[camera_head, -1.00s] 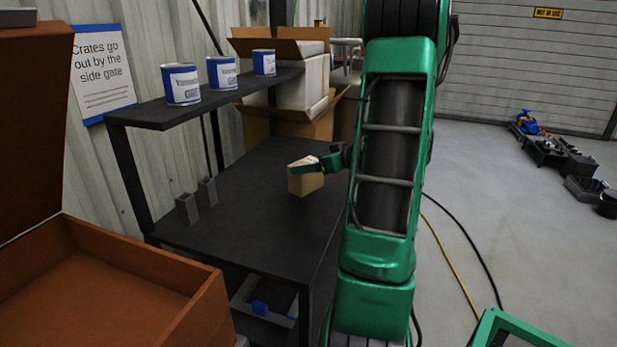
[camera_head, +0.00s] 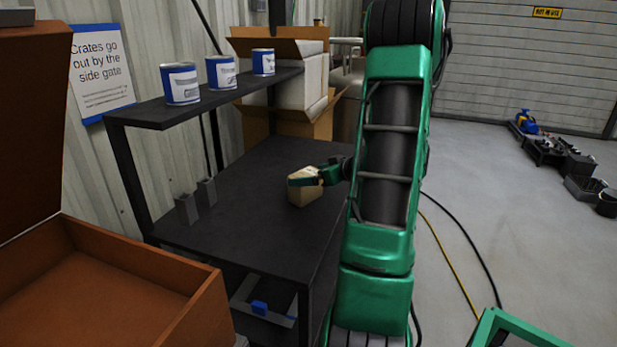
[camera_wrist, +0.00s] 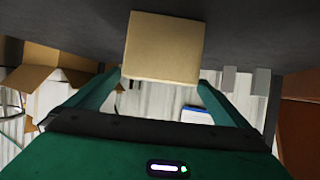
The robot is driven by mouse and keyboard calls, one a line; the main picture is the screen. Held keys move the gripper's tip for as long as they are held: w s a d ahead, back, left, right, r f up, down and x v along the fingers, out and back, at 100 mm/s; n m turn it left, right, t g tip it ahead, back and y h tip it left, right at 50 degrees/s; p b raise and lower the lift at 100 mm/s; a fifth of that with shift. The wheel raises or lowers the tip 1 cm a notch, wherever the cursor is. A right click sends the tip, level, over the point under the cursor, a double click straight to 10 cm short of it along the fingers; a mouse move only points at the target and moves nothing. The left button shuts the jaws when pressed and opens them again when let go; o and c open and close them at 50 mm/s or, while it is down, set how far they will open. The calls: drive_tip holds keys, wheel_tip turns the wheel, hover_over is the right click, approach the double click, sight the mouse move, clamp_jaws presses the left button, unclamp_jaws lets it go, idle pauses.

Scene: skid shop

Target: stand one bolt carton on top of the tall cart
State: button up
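A small tan bolt carton (camera_head: 304,196) is between the fingers of my gripper (camera_head: 306,177), over the middle right of a black flat top (camera_head: 240,220). The carton looks upright; I cannot tell whether its base touches that surface. In the wrist view the carton (camera_wrist: 163,48) fills the space between both green fingers, which close in on its sides. The black top belongs to a stand with a lower shelf and a raised back shelf; its wheels are not visible, so I cannot tell whether it is the tall cart.
Three blue-and-white cans stand on the raised shelf (camera_head: 143,112). Two grey blocks (camera_head: 187,208) are at the top's left edge. Open cardboard boxes (camera_head: 320,120) stand behind. An open orange-brown crate (camera_head: 190,317) is at front left. The black top around the carton is clear.

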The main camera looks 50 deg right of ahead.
drive_tip(key=shift+r, duration=0.2)
drive_tip(key=v, duration=1.2)
drive_tip(key=a+f+g+y, duration=0.1)
drive_tip(key=a+f+g, duration=0.15)
drive_tip(key=a, duration=0.55)
drive_tip(key=a+f+g+y, duration=0.15)
drive_tip(key=a+g, duration=0.25)
drive_tip(key=a, duration=0.4)
drive_tip(key=s+a+m+g+h, duration=0.1)
drive_tip(key=s+a+m+g, duration=0.2)
drive_tip(key=s, duration=0.5)
drive_tip(key=s+a+m+g+h, duration=0.1)
drive_tip(key=s+a+m+g, duration=0.2)
drive_tip(key=s+a, duration=0.3)
drive_tip(key=shift+s+a+r, duration=0.25)
drive_tip(key=shift+s, duration=0.7)
drive_tip(key=shift+g, duration=0.25)
